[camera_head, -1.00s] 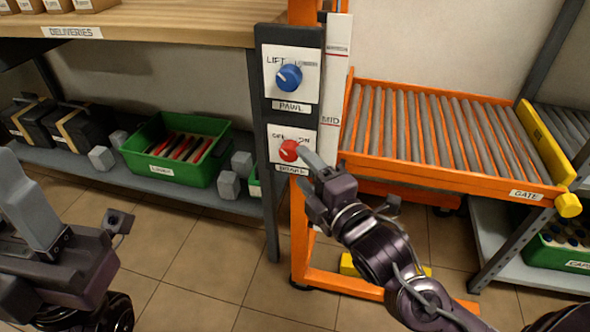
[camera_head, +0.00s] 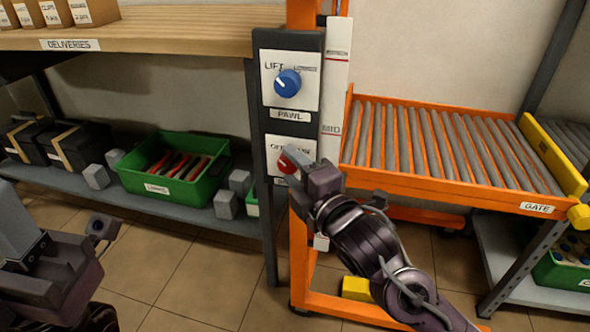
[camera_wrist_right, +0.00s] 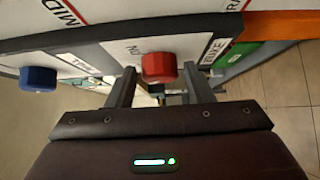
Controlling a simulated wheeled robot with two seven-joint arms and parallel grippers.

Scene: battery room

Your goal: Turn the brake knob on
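The red brake knob (camera_head: 291,160) sits on the lower white plate of a dark upright panel; its plate lettering is partly hidden by my right gripper (camera_head: 318,178). In the right wrist view the red knob (camera_wrist_right: 159,67) shows between the two separated fingertips of my right gripper (camera_wrist_right: 161,84). The fingers are open, one on each side of the knob; I cannot tell whether they touch it. My left gripper (camera_head: 14,225) is at the lower left edge, partly cut off, away from the panel.
A blue knob (camera_head: 287,83) labelled PAWL is above the red one. An orange roller conveyor (camera_head: 440,190) with a yellow gate bar (camera_head: 553,155) stands right. A green bin (camera_head: 207,185) is on the lower left shelf. A wooden shelf (camera_head: 180,25) is above it.

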